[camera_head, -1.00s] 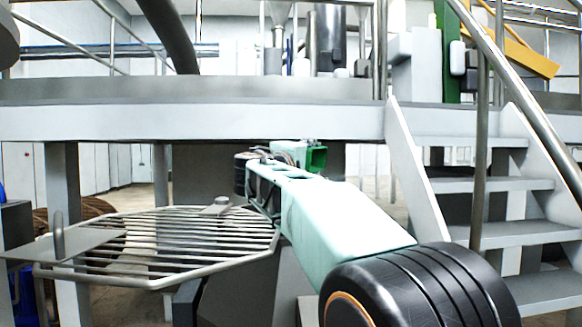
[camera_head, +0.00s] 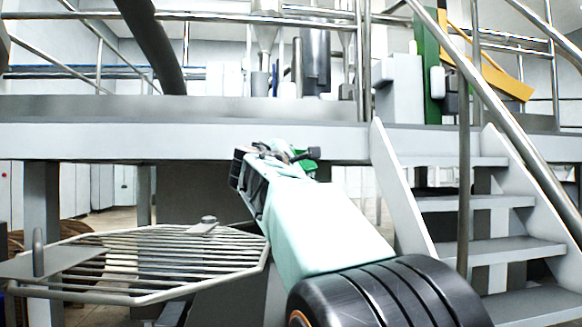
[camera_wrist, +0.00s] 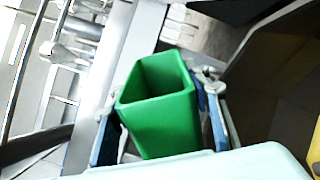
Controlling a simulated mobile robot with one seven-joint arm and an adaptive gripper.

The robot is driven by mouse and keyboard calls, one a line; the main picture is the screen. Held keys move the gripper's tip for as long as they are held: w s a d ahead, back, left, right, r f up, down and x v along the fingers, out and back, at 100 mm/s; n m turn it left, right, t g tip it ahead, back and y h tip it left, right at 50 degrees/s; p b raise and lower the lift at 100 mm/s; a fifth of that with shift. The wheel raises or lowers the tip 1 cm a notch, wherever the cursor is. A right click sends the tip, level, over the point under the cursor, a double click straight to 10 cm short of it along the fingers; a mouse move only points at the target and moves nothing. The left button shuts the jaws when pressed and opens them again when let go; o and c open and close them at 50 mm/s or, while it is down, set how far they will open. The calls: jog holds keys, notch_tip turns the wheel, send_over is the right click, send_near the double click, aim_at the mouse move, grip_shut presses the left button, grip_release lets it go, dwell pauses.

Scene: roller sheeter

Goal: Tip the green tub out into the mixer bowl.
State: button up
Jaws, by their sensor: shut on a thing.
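The green tub (camera_wrist: 165,125) is between the two blue-padded fingers of my gripper (camera_wrist: 160,130) in the wrist view. The fingers are shut on its sides. Its open mouth faces the upper left of that picture; I see green inner walls and cannot make out any contents. In the head view only a small bit of the green tub (camera_head: 304,168) shows past my arm, beside my gripper (camera_head: 300,155). A barred grille (camera_head: 150,262) lies at the lower left of the head view, left of my arm. I cannot tell the mixer bowl itself apart.
A grey platform edge (camera_head: 190,140) runs across behind my arm. Steps (camera_head: 480,202) with a metal handrail (camera_head: 463,150) stand at the right. A dark slanting pipe (camera_head: 152,45) is above left. A dark brown surface (camera_wrist: 275,90) shows at the right of the wrist view.

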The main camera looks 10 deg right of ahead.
jog(key=r+n+p, duration=0.1)
jog(key=n+p, duration=0.1)
jog(key=p, duration=0.1)
jog(key=shift+a+r+n, duration=0.2)
jog(key=shift+r+n, duration=0.1)
jog(key=shift+r, duration=0.05)
jog(key=n+p, duration=0.2)
jog(key=p, duration=0.1)
jog(key=r+n+p, duration=0.1)
jog(key=p, duration=0.1)
jog(key=shift+w+a+n+y, duration=0.25)
jog(key=shift+n+y, duration=0.05)
jog(key=n+p, duration=0.1)
jog(key=p, duration=0.1)
jog(key=n+p, duration=0.2)
jog(key=r+n+p, duration=0.1)
jog(key=p, duration=0.1)
jog(key=shift+w+a+n, duration=0.2)
jog(key=shift+a+n, duration=0.1)
jog(key=shift+n+p, duration=0.4)
jog(key=shift+p, duration=0.25)
jog(key=shift+f, duration=0.1)
